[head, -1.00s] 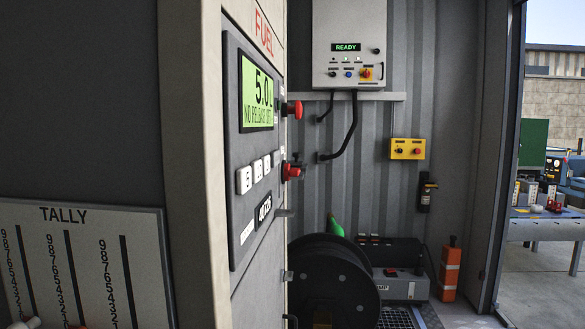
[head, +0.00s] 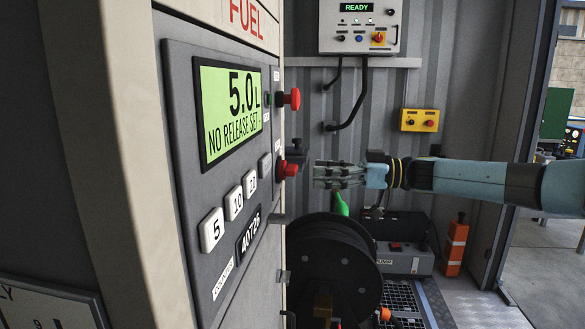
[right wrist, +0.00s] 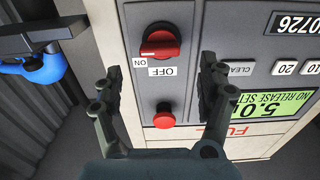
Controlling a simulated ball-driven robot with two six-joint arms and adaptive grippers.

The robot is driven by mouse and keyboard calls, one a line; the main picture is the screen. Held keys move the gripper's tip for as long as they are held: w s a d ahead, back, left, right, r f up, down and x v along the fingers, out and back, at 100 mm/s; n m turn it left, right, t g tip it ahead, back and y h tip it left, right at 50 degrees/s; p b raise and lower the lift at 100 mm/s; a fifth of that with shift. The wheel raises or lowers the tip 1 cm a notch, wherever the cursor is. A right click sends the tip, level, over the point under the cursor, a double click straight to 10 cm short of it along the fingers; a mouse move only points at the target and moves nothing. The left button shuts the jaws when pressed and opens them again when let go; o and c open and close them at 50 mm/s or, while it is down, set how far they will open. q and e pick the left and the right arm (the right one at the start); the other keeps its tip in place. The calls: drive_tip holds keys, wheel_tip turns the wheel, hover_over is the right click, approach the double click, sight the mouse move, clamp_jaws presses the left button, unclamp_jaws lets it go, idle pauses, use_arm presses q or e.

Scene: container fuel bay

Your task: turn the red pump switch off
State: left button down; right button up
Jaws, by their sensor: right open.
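The red pump switch (head: 287,170) sticks out from the right side of the grey pump panel (head: 185,125). In the right wrist view the red knob (right wrist: 161,42) shows from the front, upside down, with its white mark toward the ON label (right wrist: 140,62). The OFF label (right wrist: 168,71) is beside it. My right gripper (head: 318,174) is open and empty just right of the switch, apart from it. In the wrist view its two fingers (right wrist: 158,82) point toward the panel, on either side below the knob. My left gripper is not in view.
A red mushroom button (head: 292,99) juts out above the switch. The display (head: 230,110) reads 5.0 L, no release set. A black hose reel (head: 335,270) stands below my right gripper. A yellow control box (head: 419,120) hangs on the back wall.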

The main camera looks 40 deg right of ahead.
sight(297, 169)
drive_tip(key=x, duration=0.7)
drive_tip(key=shift+w+p, duration=0.1)
drive_tip(key=shift+p, duration=0.25)
drive_tip(key=c, duration=1.2)
